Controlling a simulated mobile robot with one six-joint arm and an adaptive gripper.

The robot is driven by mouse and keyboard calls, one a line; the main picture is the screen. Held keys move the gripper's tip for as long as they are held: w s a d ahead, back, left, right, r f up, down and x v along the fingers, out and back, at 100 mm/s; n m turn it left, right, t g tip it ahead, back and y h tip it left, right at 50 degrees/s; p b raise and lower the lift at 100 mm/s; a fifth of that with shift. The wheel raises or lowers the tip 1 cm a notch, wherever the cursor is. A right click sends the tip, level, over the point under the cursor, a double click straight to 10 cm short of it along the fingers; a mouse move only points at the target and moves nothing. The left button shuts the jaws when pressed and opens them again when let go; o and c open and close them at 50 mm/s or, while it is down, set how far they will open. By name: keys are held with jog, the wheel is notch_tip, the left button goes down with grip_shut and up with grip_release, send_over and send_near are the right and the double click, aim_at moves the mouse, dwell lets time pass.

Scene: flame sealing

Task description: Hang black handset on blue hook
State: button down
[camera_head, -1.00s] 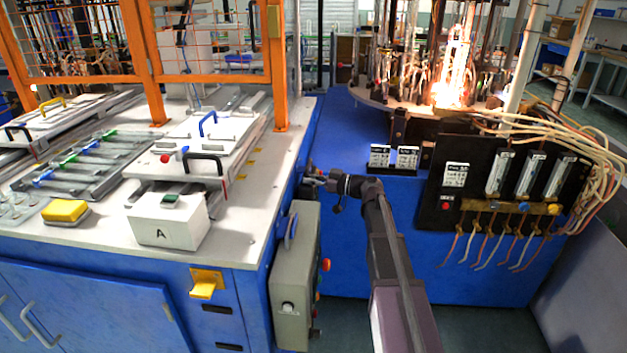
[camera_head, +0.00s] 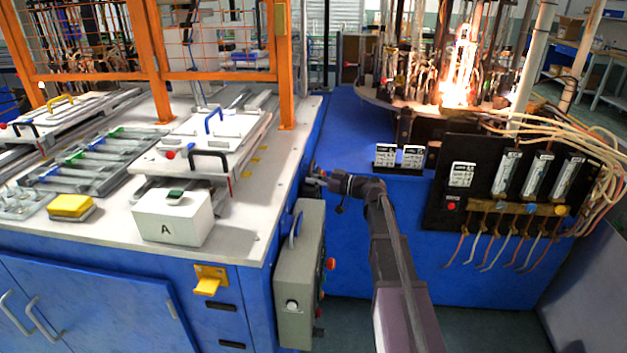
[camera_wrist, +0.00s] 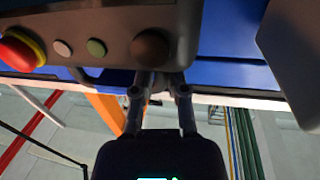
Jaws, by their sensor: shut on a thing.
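My gripper (camera_head: 314,178) is beside the blue cabinet wall, just above the grey control box (camera_head: 297,268). In the wrist view its two fingers (camera_wrist: 163,80) come close together at the edge of the grey button panel, by a round dark knob. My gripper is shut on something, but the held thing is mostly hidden. I cannot clearly make out the black handset; a small dark piece shows at the jaws in the head view. A curved blue piece (camera_head: 296,228) on the upper part of the control box may be the blue hook.
The panel carries a red stop button (camera_wrist: 20,50) with a yellow ring and smaller buttons. The white worktop (camera_head: 235,225) is left of my gripper. A black gauge panel (camera_head: 480,187) with hoses and a burning flame (camera_head: 458,75) are to the right.

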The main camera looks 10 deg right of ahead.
jog(key=c, duration=0.6)
grip_release()
jog(key=shift+v, duration=6.05)
